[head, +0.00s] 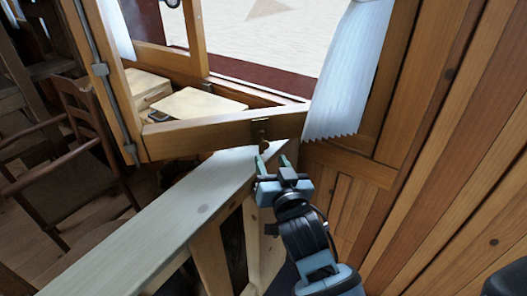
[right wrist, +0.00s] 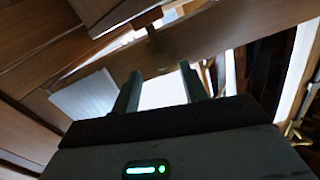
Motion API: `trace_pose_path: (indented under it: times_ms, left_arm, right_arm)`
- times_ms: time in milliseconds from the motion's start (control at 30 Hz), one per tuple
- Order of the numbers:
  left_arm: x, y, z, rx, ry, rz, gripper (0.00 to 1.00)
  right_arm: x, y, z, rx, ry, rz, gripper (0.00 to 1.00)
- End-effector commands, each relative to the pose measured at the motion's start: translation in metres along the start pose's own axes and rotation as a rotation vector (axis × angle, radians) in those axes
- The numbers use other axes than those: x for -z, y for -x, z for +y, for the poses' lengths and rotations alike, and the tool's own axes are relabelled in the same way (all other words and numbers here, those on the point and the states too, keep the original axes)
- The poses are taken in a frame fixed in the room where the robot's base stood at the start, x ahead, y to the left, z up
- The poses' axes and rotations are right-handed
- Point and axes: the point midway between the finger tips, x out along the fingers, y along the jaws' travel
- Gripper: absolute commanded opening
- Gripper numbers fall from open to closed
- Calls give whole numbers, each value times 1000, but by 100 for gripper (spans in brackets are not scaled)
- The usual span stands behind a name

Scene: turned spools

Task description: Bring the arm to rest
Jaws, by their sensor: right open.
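My right gripper (head: 272,161) is open, its two fingers pointing up the picture at the lower rail of a wooden window sash. In the right wrist view its fingers (right wrist: 160,70) stand apart with nothing held between them. A small gap seems to lie between fingers and handle. My left gripper is not in view.
A pale wooden beam (head: 175,212) runs below and left of the right gripper. A plank wall (head: 430,180) rises close on the right, with a white curtain (head: 345,75) above. A dark wooden chair (head: 85,130) stands at the left.

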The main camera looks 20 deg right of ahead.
Motion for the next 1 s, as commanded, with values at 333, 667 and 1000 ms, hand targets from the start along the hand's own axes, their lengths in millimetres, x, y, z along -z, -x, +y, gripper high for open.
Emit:
trace_pose_path:
  times_ms: [333, 667, 1000]
  left_arm:
    - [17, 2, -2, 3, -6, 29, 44]
    - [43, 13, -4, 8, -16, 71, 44]
    - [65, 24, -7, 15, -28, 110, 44]
  right_arm:
    - [-52, 28, 15, 9, 44, -111, 44]
    - [-184, 153, 57, 60, 154, -429, 44]
    - [-261, 317, 94, 123, 225, -715, 44]
